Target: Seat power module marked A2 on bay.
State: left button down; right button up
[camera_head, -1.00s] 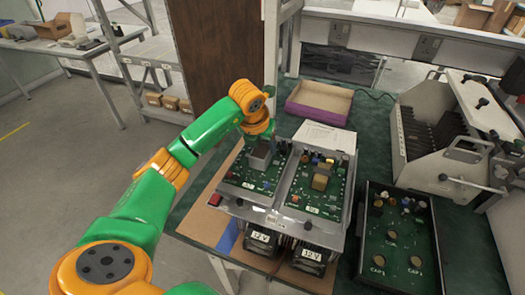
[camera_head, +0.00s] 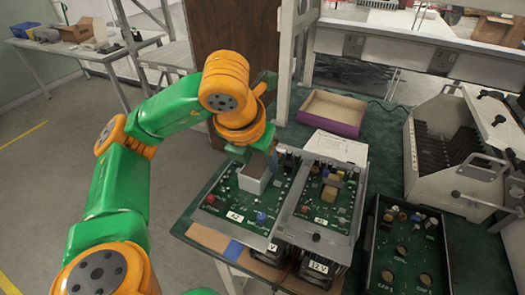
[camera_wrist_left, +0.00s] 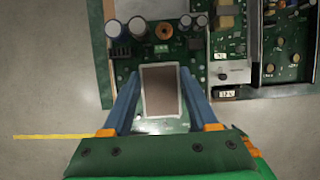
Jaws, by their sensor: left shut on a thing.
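My left gripper (camera_head: 258,158) is shut on the brown-topped, pale-sided block (camera_head: 255,180) of the left green circuit-board module (camera_head: 222,205). In the left wrist view the fingers (camera_wrist_left: 163,100) lie on both sides of this block (camera_wrist_left: 162,92). The module overhangs the front left of the metal housing (camera_head: 305,228) and appears raised above it. A small white label (camera_head: 235,216) shows on its front, too small to read surely. A similar board (camera_head: 335,195) sits in the housing on the right. The bay floor under the held module is hidden. My right gripper is not in view.
Black units marked 12 V (camera_head: 315,268) stand at the housing's front; the left one is partly covered. A black tray with round parts (camera_head: 405,270) and a grey slotted rack (camera_head: 435,140) stand right. A purple-sided cardboard tray (camera_head: 330,115) lies behind. Open floor lies left.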

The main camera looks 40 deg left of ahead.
aim_at(259, 162)
pick_arm(q)
jog(key=shift+r+p, duration=1.75)
jog(key=shift+r, duration=0.2)
jog(key=shift+f, duration=0.1)
